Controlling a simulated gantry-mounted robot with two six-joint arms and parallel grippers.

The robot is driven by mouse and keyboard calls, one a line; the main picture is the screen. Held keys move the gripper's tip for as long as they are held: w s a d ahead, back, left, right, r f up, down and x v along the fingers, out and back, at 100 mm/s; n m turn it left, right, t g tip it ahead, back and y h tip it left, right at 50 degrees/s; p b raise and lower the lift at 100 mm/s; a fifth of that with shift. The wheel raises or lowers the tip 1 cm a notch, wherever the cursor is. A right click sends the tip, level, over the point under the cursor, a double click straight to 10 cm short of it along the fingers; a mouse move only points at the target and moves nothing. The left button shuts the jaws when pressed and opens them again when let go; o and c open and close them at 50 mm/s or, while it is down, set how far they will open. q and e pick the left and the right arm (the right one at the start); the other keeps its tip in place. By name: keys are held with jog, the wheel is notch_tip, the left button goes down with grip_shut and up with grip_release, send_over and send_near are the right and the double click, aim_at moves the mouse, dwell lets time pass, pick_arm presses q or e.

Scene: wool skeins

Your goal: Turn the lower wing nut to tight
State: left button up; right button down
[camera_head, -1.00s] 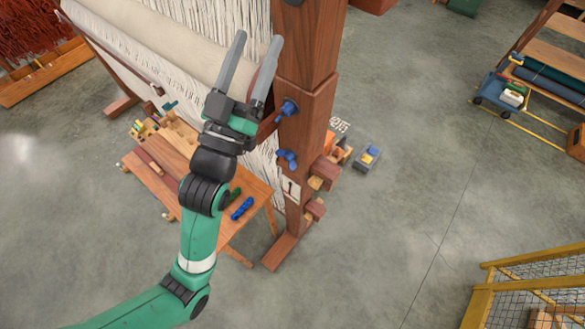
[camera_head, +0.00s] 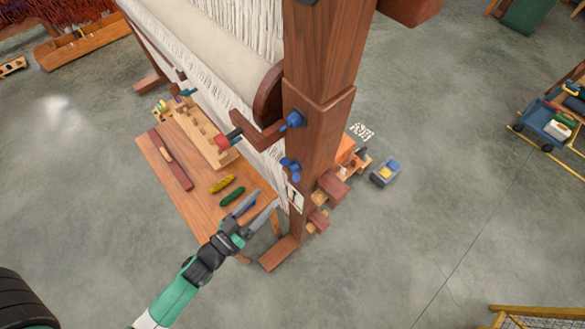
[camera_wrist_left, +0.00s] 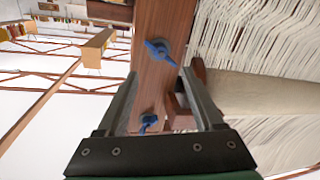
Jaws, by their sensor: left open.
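The lower wing nut (camera_head: 290,167) is blue and sits on the wooden loom post (camera_head: 318,95), below a second blue upper wing nut (camera_head: 292,121). My left gripper (camera_head: 267,198) is open and empty, below and left of the lower wing nut, with its fingers pointing up and right. The left wrist view looks upside down. There the lower wing nut (camera_wrist_left: 160,52) shows just beyond and between the fingertips, apart from them, its wings tilted. The upper wing nut (camera_wrist_left: 148,122) shows smaller, low between the fingers. My right gripper is not in view.
A wooden bench (camera_head: 172,158) with a green skein (camera_head: 232,196) and a yellow skein (camera_head: 222,184) stands left of the post. Wooden blocks (camera_head: 333,187) stand at the post's right.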

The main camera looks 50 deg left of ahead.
aim_at(291, 170)
pick_arm(q)
jog(key=w, duration=0.3)
jog(key=w+a, duration=0.1)
jog(key=w, duration=0.7)
jog(key=shift+w+a+r+b, duration=0.1)
jog(key=shift+a+b, duration=0.1)
jog(key=shift+b, duration=0.2)
grip_shut()
